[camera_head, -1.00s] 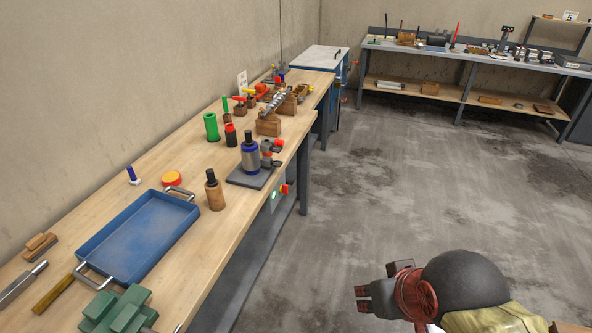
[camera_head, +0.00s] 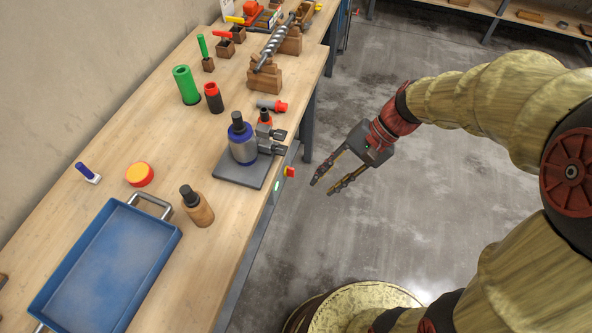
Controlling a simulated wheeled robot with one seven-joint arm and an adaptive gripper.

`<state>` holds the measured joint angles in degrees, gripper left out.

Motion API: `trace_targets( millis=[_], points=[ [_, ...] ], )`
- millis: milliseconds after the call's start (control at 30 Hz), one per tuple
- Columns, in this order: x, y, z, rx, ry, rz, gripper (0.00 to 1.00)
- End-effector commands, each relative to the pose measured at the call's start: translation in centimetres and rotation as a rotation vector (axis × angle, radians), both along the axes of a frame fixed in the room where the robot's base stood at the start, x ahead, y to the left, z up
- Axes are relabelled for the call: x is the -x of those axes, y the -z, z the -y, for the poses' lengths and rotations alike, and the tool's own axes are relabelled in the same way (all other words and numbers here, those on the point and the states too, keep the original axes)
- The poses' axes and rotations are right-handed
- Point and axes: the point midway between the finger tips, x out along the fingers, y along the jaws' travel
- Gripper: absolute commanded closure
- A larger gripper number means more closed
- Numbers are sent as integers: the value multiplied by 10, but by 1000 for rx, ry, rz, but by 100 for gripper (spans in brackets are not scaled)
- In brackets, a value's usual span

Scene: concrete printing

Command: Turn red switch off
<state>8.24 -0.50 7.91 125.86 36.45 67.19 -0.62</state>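A small red switch (camera_head: 290,171) with a bit of yellow sits on the front side of the workbench, just below its edge. A small green light (camera_head: 277,187) glows beside it, lower left. The switch is too small to read its position. My gripper (camera_head: 325,187) is over the floor to the right of the switch, apart from it, fingers pointing lower left. Its two fingers are spread with nothing between them.
The workbench (camera_head: 130,115) fills the left. Near its edge stand a blue-and-grey cylinder on a dark plate (camera_head: 240,170), a brown bottle (camera_head: 196,207) and a blue tray (camera_head: 105,265). The floor (camera_head: 290,230) around my gripper is clear.

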Motion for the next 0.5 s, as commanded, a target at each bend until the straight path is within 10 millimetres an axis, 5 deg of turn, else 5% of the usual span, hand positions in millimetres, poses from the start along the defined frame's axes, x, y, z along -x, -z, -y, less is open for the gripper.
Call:
trace_targets(
  millis=[500],
  points=[
    [-102,104,-29,-519,422,-479,73]
  ],
)
